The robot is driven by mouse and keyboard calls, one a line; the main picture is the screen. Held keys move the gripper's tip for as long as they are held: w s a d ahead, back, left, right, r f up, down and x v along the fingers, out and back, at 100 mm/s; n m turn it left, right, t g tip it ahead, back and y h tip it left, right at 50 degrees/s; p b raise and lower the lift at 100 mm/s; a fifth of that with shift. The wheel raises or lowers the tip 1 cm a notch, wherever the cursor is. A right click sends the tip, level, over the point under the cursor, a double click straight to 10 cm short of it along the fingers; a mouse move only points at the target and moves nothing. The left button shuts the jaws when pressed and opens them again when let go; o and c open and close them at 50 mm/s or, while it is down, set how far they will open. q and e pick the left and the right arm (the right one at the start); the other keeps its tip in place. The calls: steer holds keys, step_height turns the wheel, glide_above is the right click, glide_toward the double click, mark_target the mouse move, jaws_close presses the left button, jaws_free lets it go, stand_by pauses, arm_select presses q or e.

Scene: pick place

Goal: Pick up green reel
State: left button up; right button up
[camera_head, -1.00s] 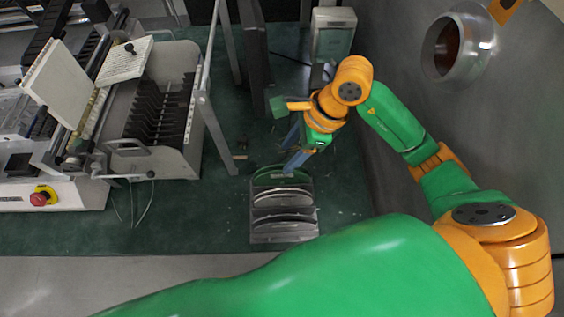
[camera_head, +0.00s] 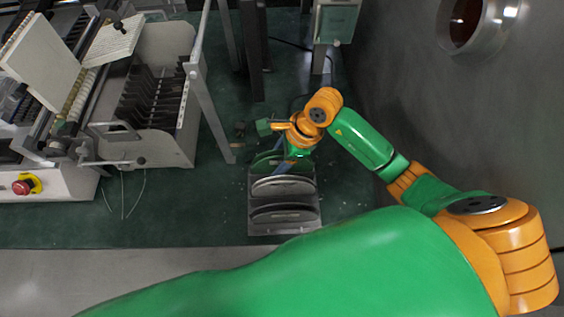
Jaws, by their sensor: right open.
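The green reel (camera_head: 262,161) stands on edge in the far slot of a grey rack (camera_head: 251,217) on the dark green floor. My right gripper (camera_head: 280,170) is open, pointing down over the far end of the rack. Its blue fingers are at the reel. The wrist and fingers hide part of the reel, and I cannot tell whether they touch it. My left gripper is out of view.
Two grey reels (camera_head: 284,187) stand in the nearer slots of the rack. A machine with a slotted holder (camera_head: 160,140) is at the left.

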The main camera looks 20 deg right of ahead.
steer(key=shift+f, duration=0.2)
jaws_close()
